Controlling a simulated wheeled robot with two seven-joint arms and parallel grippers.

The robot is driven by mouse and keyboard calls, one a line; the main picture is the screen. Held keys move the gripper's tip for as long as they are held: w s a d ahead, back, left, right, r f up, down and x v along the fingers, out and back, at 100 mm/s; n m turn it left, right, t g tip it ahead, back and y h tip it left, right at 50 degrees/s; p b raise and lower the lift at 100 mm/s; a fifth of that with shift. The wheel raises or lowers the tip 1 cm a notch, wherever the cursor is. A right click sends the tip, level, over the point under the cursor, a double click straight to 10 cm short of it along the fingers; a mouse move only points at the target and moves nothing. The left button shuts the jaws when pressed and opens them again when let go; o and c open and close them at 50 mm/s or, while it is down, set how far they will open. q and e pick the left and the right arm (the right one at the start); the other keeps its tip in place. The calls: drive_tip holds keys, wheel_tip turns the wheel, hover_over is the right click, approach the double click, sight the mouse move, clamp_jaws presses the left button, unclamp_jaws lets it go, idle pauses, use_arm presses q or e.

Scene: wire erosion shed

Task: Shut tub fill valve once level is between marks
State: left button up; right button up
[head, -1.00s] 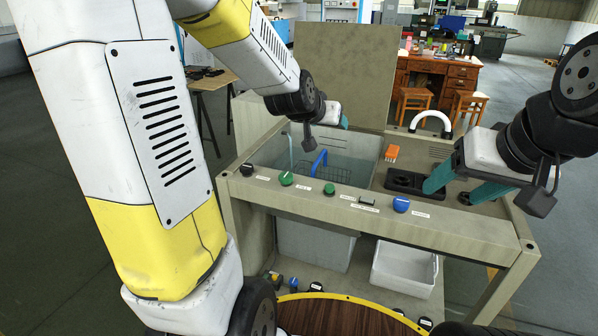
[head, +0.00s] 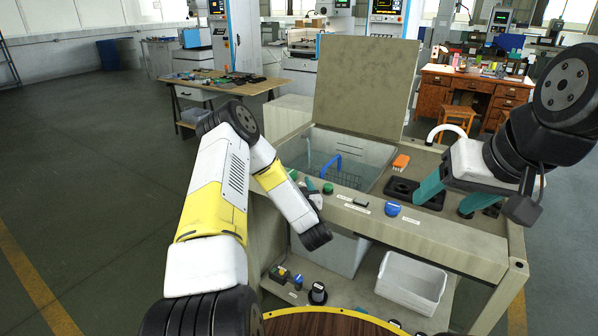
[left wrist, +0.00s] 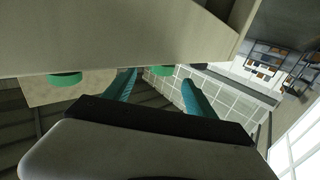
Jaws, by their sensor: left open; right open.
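The tub (head: 375,160) stands open in the bench, with a pale spout or stream (head: 308,152) at its left and a blue-handled basket (head: 331,163) inside. I cannot make out level marks. Two green knobs, a left one (head: 293,174) and a right one (head: 327,188), sit on the front panel; labels are too small to read. My left gripper (head: 306,184) is at the panel beside them, partly hidden. In the left wrist view its teal fingers (left wrist: 160,88) are apart, with one green knob (left wrist: 161,70) seen between them. My right gripper (head: 450,196) is open and empty above the bench's right side.
A blue knob (head: 392,209) and small switch (head: 360,201) are further right on the panel. An orange object (head: 401,162) lies behind a black holder (head: 428,199). A white bin (head: 411,283) stands on the lower shelf. The raised lid (head: 366,85) stands behind the tub.

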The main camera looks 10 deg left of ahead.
sight(291, 172)
use_arm(q)
drive_tip(key=shift+a+f, duration=0.15)
drive_tip(key=shift+a, duration=0.05)
drive_tip(key=x, duration=0.7)
drive_tip(key=shift+w+a, duration=0.1)
drive_tip(key=shift+w, duration=0.1)
drive_tip(key=c, duration=1.4)
